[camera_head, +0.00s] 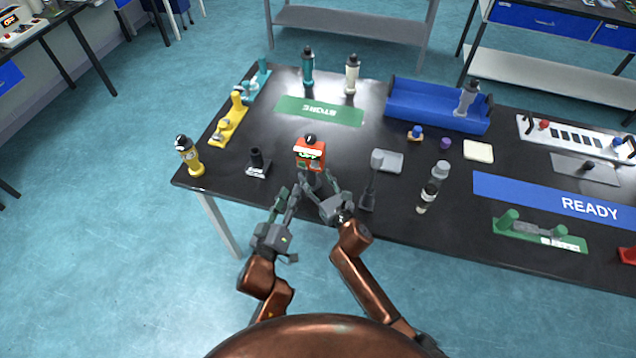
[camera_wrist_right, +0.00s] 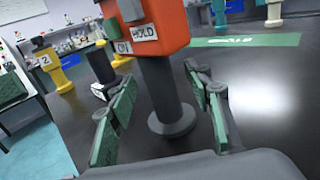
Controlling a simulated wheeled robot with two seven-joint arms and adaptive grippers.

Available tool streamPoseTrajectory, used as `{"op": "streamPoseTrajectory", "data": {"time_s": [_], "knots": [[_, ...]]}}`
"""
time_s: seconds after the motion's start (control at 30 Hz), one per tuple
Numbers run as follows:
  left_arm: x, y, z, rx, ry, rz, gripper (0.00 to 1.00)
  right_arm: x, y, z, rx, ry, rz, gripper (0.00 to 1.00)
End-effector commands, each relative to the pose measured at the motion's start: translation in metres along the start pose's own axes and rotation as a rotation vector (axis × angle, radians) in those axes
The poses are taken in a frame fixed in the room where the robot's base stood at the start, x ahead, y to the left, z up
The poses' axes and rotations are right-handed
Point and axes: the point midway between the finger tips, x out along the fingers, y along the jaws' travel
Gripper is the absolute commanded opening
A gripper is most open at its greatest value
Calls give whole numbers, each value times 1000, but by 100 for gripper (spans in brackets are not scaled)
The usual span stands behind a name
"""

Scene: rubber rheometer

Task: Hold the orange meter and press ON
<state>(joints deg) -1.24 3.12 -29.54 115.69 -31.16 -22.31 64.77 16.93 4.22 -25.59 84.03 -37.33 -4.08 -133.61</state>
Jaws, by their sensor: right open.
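The orange meter (camera_head: 311,155) stands upright near the table's front edge, its green display on top. In the right wrist view the meter's orange body (camera_wrist_right: 172,25) shows HOLD and ON labels, and its dark post (camera_wrist_right: 162,85) rises from a round base. My right gripper (camera_head: 326,188) is open, with its green-padded fingers (camera_wrist_right: 160,90) apart on either side of the post in that view; neither visibly touches it. My left gripper (camera_head: 287,190) is just left of the meter in the head view, its fingers apart and empty.
A black holder (camera_head: 258,163) stands left of the meter, and a grey upright stand (camera_head: 372,185) is close on the right. The green mat (camera_head: 320,111) behind the meter is clear.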

Motion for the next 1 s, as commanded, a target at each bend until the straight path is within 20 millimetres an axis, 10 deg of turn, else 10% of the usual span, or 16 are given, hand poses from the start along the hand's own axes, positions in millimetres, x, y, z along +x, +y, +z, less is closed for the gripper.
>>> {"op": "streamPoseTrajectory", "data": {"time_s": [0.33, 1.0], "knots": [[0, 0, 0, 0, 0, 0, 29, 4, 0, -1, 0, 1, 1, 45], [0, 0, 0, 0, 0, 0, 29, 4, 0, 0, 0, 0, 1, 0]]}}
